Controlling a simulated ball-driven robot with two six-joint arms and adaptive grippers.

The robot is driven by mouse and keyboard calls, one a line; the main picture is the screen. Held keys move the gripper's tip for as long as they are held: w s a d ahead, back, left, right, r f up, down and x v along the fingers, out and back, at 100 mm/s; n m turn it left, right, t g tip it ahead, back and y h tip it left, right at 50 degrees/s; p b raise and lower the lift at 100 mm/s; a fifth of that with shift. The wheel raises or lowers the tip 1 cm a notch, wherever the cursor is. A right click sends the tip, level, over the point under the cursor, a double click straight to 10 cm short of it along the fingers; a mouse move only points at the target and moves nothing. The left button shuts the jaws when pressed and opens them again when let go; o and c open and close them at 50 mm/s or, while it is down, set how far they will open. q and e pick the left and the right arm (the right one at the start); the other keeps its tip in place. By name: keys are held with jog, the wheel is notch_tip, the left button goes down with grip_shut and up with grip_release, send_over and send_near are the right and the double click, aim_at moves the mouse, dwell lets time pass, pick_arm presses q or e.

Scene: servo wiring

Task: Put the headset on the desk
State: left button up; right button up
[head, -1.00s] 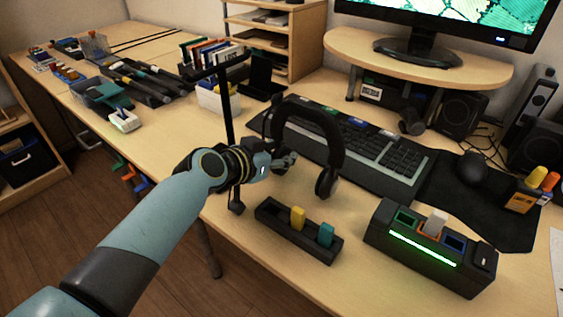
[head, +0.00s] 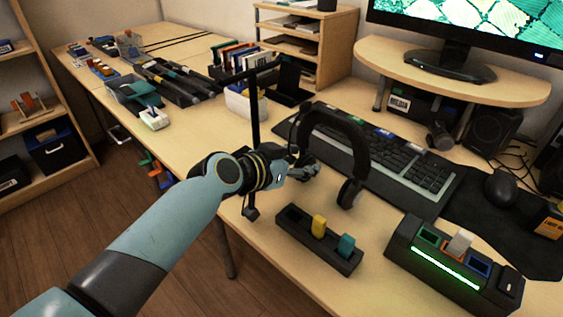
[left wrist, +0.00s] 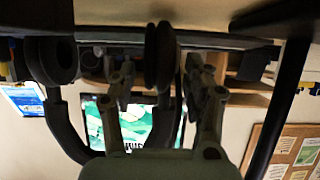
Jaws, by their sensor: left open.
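The black headset (head: 353,136) is at the front of the desk (head: 215,190) with its headband up and ear cups down. Its right ear cup shows clear in the head view; the left one is largely hidden by my gripper. My left gripper (head: 307,168) is open at that left ear cup. In the left wrist view, which looks upside down, the fingers (left wrist: 162,90) are on either side of an ear cup (left wrist: 160,50), and the other cup (left wrist: 52,60) is to the left. I cannot tell whether the cups touch the desk. My right gripper is out of view.
A thin black post (head: 255,110) stands left of the headset. A keyboard (head: 410,165) is behind it. A black tray (head: 290,225) with yellow and teal pieces and a green-lit dock (head: 430,270) are in front. The monitor stand (head: 450,70) is behind.

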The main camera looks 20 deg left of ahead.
pick_arm(q)
jog(key=p+v, duration=0.1)
jog(key=v, duration=0.9)
jog(key=shift+s+d, duration=0.1)
jog(key=s+a+r+n+g+y, duration=0.1)
jog(key=s+a+n+g+y, duration=0.25)
jog(key=s, duration=0.85)
jog(key=s+a+r+g+y, duration=0.1)
jog(key=s+a+g+y, duration=0.4)
jog(key=s, duration=0.7)
notch_tip(320, 180, down, 25)
jog(key=s+a+g+h, duration=0.1)
jog(key=g+h, duration=0.1)
jog(key=h, duration=0.1)
jog(key=s+a+f, duration=0.1)
jog(key=s+f, duration=1.6)
jog(key=s, duration=0.2)
jog(key=shift+a+f+g, duration=0.2)
jog(key=shift+f+g, duration=0.2)
jog(key=shift+g, duration=0.05)
